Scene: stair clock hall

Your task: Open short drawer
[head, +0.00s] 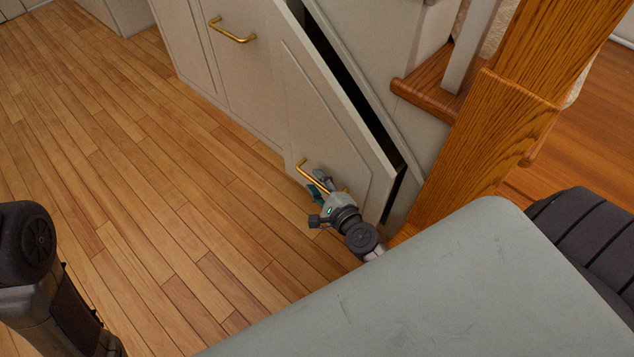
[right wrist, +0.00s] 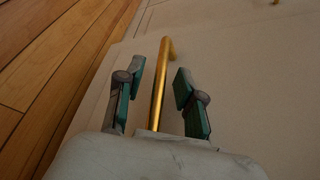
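The short drawer (head: 325,125) is the pale slant-topped front under the stairs. It stands out from the cabinet, with a dark gap (head: 352,88) along its sloping edge. Its brass bar handle (head: 307,169) is low on the front, partly hidden by my right gripper. My right gripper (head: 319,186) is at this handle. In the right wrist view the brass handle (right wrist: 160,92) runs between the two green-padded fingers of my right gripper (right wrist: 159,78). The fingers are open, with space on both sides of the bar. My left gripper is out of view.
A neighbouring cabinet front (head: 220,70) with its own brass handle (head: 232,36) stands to the left. A wooden stair post (head: 490,130) rises close on the right. The wood floor (head: 150,190) in front of the cabinets is clear.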

